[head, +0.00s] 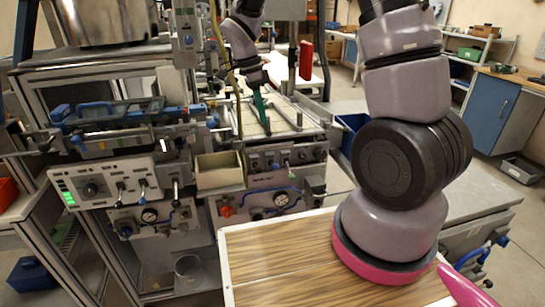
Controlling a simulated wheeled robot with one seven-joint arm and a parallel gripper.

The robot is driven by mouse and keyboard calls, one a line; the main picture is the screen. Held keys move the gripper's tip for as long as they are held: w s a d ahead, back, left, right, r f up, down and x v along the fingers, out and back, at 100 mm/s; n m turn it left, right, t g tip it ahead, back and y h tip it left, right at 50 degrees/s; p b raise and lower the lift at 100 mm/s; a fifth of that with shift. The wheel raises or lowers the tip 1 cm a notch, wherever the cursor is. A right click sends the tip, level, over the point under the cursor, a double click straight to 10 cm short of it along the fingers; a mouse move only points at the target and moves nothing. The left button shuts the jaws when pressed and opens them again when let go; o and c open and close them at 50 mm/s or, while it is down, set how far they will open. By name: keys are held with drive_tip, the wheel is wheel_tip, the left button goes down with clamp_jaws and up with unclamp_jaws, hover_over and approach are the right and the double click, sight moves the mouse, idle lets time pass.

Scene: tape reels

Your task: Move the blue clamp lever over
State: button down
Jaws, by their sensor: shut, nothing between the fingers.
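Blue clamp handles stand on the left machine's rail: a bowed blue handle (94,108) and a blue lever (60,112) beside it at the left end. A smaller blue part (212,122) sits at the rail's right end. I cannot tell for sure which is the clamp lever. My gripper (222,76) is small and dark at the end of my arm, above and right of the rail. It is shut and empty, apart from the blue handles. Its fingertips are hard to make out against the machine, and a yellow hose passes close by.
A green lever (261,106) stands on the right machine bed, below my wrist. A beige open bin (219,172) sits between the control panels. A large metal drum (105,20) stands at the upper left.

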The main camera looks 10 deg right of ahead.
sight(274, 165)
drive_tip(key=shift+f, duration=0.1)
drive_tip(key=x, duration=1.4)
